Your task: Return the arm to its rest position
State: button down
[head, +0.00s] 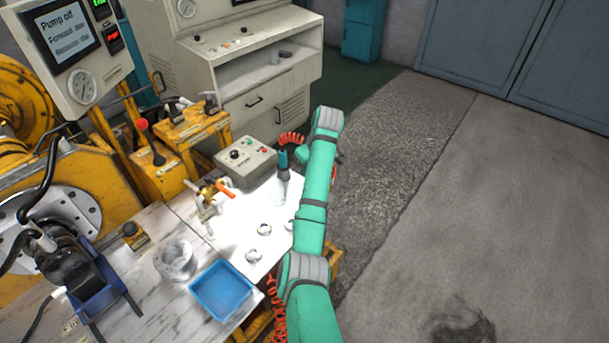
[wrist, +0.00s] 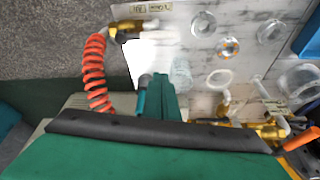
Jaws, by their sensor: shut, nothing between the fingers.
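My green arm reaches out along the right edge of the white table (head: 235,225) in the head view. At its far end my gripper (head: 284,176) points down above the table's far right part. Its narrow grey tip looks shut and empty. In the wrist view, the gripper's tip (wrist: 145,81) shows near the middle, partly hidden by my green arm cover. No held object shows there. The tabletop just below the tip is very bright, so the height of the gap cannot be told.
Near the gripper stand a grey control box (head: 245,160) and a brass valve (head: 208,197). Two small rings (head: 264,229), a clear cylinder (head: 175,259) and a blue tray (head: 222,290) are on the table. Yellow machinery (head: 60,120) stands left; open floor (head: 480,210) lies right.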

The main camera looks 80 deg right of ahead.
jog(key=shift+s+r, duration=0.3)
jog(key=shift+r, duration=0.1)
dwell(0.3)
